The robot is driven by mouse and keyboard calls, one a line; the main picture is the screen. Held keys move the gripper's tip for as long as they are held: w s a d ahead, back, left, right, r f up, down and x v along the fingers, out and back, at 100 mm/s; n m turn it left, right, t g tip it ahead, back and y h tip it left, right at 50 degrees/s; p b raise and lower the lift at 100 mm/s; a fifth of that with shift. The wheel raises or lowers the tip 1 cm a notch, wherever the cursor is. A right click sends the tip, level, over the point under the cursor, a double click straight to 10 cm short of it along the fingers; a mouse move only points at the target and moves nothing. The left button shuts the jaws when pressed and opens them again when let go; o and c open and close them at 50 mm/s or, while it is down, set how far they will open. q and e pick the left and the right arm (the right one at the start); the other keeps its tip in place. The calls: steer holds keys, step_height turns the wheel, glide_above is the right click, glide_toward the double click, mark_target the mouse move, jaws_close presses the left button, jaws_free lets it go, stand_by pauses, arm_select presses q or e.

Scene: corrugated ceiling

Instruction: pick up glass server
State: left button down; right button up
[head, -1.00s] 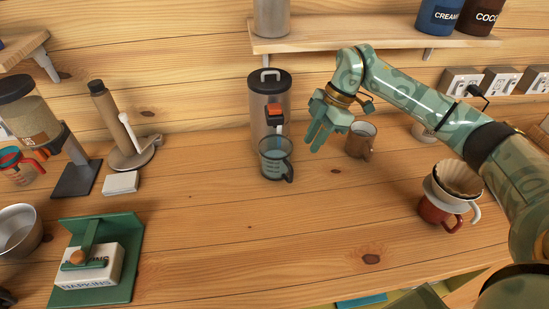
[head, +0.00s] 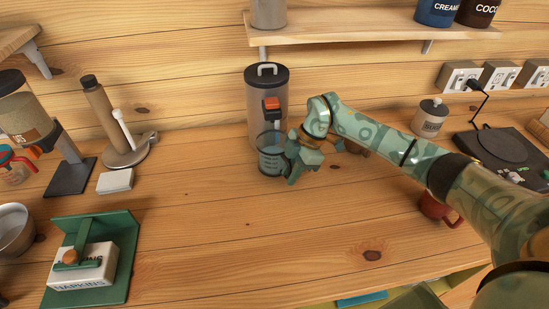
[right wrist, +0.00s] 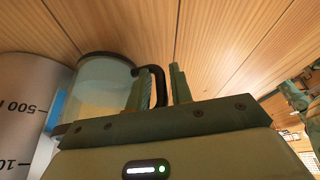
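The glass server (head: 269,159) is a clear jug with a dark handle, standing upright on the wooden counter below the tap of a steel dispenser. My right gripper (head: 291,160) is at its right side, partly covering the handle. In the right wrist view the server (right wrist: 100,85) is at the left, and its black handle lies between the two fingers of my right gripper (right wrist: 164,84). The fingers are open, with a gap between the handle and the right finger. My left gripper is not in view.
The steel dispenser (head: 266,98) with a red tap stands directly behind the server. A brown mug is mostly hidden behind my right arm. A red cup (head: 437,208) is partly hidden at the right. The counter (head: 220,230) in front is clear, with a napkin holder (head: 120,270) at left.

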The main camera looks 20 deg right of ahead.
jaws_close()
steer(key=shift+r, duration=0.1)
steer(key=shift+r, duration=0.15)
